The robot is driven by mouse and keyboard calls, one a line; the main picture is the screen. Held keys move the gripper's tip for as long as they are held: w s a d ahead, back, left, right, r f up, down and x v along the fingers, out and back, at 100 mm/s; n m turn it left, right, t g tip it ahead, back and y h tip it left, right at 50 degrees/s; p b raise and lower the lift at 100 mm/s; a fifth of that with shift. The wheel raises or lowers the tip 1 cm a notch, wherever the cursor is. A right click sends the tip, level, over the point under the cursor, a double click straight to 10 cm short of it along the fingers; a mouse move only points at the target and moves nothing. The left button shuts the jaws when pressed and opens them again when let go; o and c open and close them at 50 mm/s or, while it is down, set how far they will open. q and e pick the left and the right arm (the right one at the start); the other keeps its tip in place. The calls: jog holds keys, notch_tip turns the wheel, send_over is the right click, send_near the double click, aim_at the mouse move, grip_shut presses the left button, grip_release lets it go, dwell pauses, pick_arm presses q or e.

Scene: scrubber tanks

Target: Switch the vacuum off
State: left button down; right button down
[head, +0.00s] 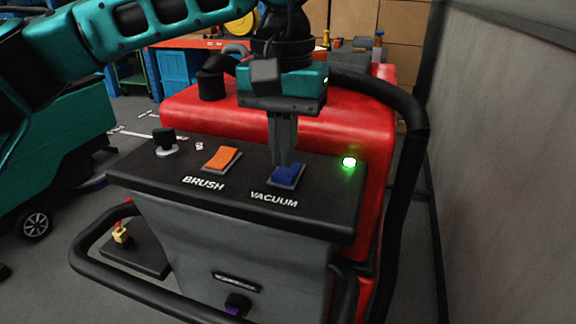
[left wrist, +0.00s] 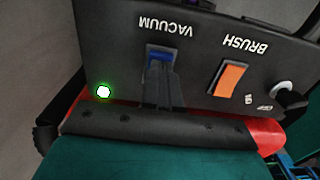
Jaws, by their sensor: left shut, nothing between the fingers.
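The blue vacuum switch (head: 287,175) sits on the dark control panel (head: 325,195) above the word VACUUM. My left gripper (head: 284,163) points down at it with shut fingers, the tips at the switch's far edge; I cannot tell whether they touch it. In the left wrist view the blue switch (left wrist: 160,57) shows just beyond the fingertips (left wrist: 160,72), which cover part of it. A green light (head: 349,162) glows to the right of the switch, and it also glows in the left wrist view (left wrist: 103,91). My right gripper is not in view.
An orange BRUSH switch (head: 221,158) is left of the blue one, with a black knob (head: 164,141) farther left. The red tank (head: 350,125) rises behind the panel. A black hose (head: 412,190) and a grey wall (head: 500,170) bound the right side.

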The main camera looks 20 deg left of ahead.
aim_at(284, 173)
pick_arm(q)
jog(key=shift+f+b, duration=0.6)
jog(key=shift+f, duration=0.2)
jog(key=shift+r, duration=0.1)
jog(key=shift+r+p, duration=2.75)
jog(key=shift+r, duration=0.65)
